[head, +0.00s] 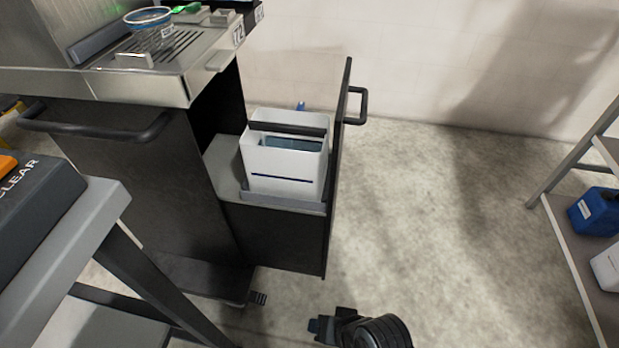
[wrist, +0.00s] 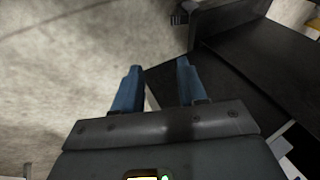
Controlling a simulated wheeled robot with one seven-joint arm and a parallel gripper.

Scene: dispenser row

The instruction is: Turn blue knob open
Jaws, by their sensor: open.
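A small blue piece (head: 300,106), possibly the blue knob, shows just above the back rim of the white container (head: 285,180). Most of it is hidden by the container, so its shape and how it is turned cannot be told. The container stands upright in the pulled-out drawer of the black cabinet. My gripper (head: 316,326) is at the bottom of the head view, low over the floor, in front of the drawer and well apart from the blue piece. In the wrist view its two blue fingers (wrist: 158,80) are spread, with nothing between them.
The open drawer front (head: 338,165) with its black handle (head: 358,106) stands upright right of the container. A counter with a drip tray (head: 160,50) and cup is upper left. A grey stand (head: 60,250) is lower left. A shelf with a blue jug (head: 597,211) is right. Floor between is clear.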

